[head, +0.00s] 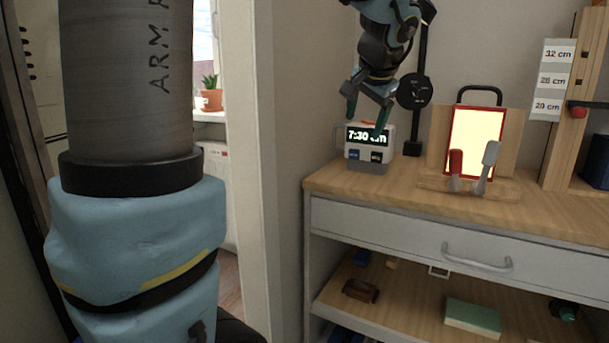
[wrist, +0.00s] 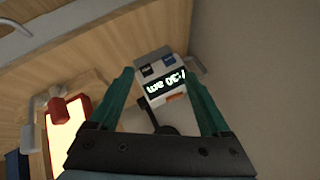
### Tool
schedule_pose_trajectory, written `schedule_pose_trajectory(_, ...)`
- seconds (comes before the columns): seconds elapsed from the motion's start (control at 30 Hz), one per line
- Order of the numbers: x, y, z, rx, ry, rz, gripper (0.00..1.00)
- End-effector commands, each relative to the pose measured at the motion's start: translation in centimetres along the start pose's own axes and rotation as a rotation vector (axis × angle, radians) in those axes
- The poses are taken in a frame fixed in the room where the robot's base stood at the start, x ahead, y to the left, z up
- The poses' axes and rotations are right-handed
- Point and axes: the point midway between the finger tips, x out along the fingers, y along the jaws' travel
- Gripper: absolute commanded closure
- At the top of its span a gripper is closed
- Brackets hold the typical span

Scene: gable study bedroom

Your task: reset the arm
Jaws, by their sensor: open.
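My gripper (head: 368,112) hangs from the top of the head view, pointing down over the back left of the wooden desk top. Its two green fingers are spread apart, and nothing is between them. A small white and grey alarm clock (head: 369,157) reading 7:30 am stands upright on the desk just below and behind the fingertips. In the wrist view the open fingers (wrist: 160,88) frame the clock (wrist: 158,72), which lies beyond the tips. I cannot tell the exact gap between tips and clock.
A wooden stand with a red-framed lit panel (head: 474,142) and two levers stands right of the clock. A height gauge (head: 569,100) stands farther right. A drawer with a handle (head: 477,260) and a shelf with small items, including a green-topped block (head: 472,318), lie below. A doorway post (head: 250,170) stands left.

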Motion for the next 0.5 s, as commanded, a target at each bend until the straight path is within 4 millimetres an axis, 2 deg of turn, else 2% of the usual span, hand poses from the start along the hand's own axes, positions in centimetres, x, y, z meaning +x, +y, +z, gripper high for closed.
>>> schedule_pose_trajectory(0.03, 2.2, 0.1, 3.4, -0.05, -0.064, 0.034, 0.19)
schedule_pose_trajectory(0.1, 4.5, 0.7, 8.0, -0.123, -0.14, 0.086, 0.19)
schedule_pose_trajectory(0.2, 7.0, 1.8, 14.3, -0.246, -0.24, 0.152, 0.19)
schedule_pose_trajectory(0.3, 8.4, 3.0, 19.8, -0.37, -0.322, 0.201, 0.19)
schedule_pose_trajectory(0.5, 9.3, 5.7, 28.4, -0.6, -0.449, 0.259, 0.19)
